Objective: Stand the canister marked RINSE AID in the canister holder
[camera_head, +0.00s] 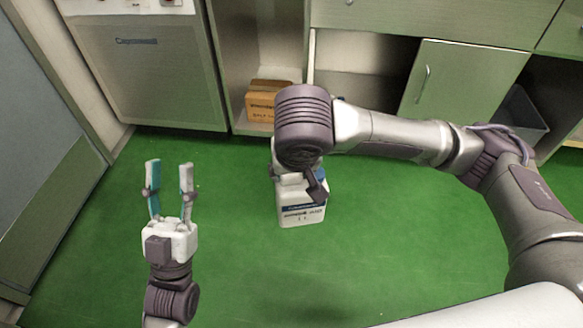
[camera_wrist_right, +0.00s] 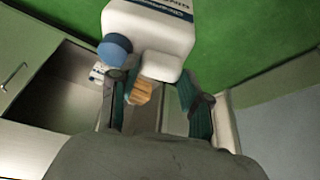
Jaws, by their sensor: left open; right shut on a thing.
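A white canister (camera_head: 301,212) with a blue cap hangs upright under my right wrist in the head view, above the green floor. Its label has a blue band and dark print too small to read surely. My right gripper (camera_wrist_right: 157,82) is shut on the canister; its fingers are mostly hidden behind the wrist in the head view. In the right wrist view the canister (camera_wrist_right: 160,45) and its blue cap (camera_wrist_right: 114,45) show between and beyond the teal fingers. My left gripper (camera_head: 172,166) is open and empty at the left. I cannot make out the canister holder.
An orange-brown box (camera_head: 262,106) stands in the open cupboard bay at the back. A dishwasher-like appliance (camera_head: 150,68) is left of it. A cabinet door (camera_head: 455,88) and a grey bin (camera_head: 518,118) are at the right. The green floor (camera_head: 110,235) is clear around the canister.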

